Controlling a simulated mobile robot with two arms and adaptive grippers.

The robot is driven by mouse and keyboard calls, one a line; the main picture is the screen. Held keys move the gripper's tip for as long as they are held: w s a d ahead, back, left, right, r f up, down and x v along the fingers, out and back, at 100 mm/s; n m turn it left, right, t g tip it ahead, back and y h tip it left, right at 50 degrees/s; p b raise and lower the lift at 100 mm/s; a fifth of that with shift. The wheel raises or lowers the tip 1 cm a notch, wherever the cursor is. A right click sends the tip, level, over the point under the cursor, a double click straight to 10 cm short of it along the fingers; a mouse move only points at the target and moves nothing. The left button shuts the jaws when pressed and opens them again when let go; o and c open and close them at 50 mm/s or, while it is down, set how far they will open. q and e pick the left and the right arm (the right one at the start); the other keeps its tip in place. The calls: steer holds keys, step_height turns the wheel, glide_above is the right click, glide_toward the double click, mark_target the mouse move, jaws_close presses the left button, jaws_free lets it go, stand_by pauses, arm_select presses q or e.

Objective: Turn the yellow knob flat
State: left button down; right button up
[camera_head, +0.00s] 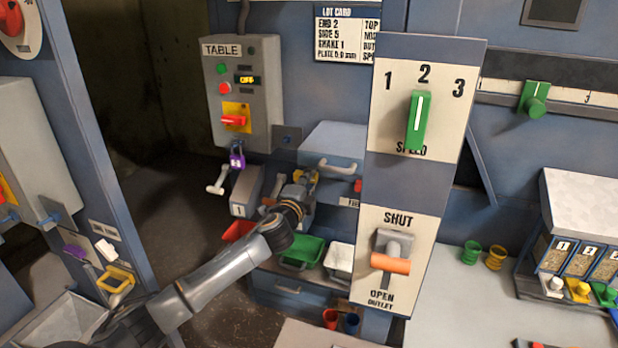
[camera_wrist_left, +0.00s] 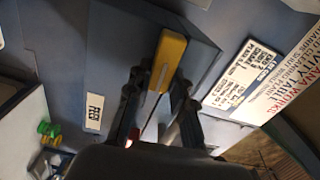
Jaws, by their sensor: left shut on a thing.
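The yellow knob (camera_wrist_left: 168,62) is a long bar with a pale line along it. In the left wrist view it points up and slightly right, between the two fingers of my left gripper (camera_wrist_left: 162,90). The fingers are shut on its sides, and its lower part is partly hidden. In the head view my left gripper (camera_head: 300,186) reaches the blue-grey machine in the middle. Only a little of the yellow knob (camera_head: 312,177) shows there, so its angle is hard to tell. My right gripper is not in view.
A panel (camera_head: 415,180) with a green speed knob (camera_head: 417,120) and orange outlet handle (camera_head: 390,263) stands right of my arm. The grey TABLE box (camera_head: 240,95) is behind. A FEED label (camera_wrist_left: 95,112) is left of the knob. Coloured bins (camera_head: 302,250) sit below.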

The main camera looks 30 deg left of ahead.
arm_select(q)
steer(key=shift+f+m, duration=0.15)
steer(key=shift+m, duration=0.35)
steer(key=c, duration=1.2)
jaws_free()
steer(key=shift+o, duration=0.2)
steer(key=v, duration=1.2)
steer(key=shift+d, duration=0.1)
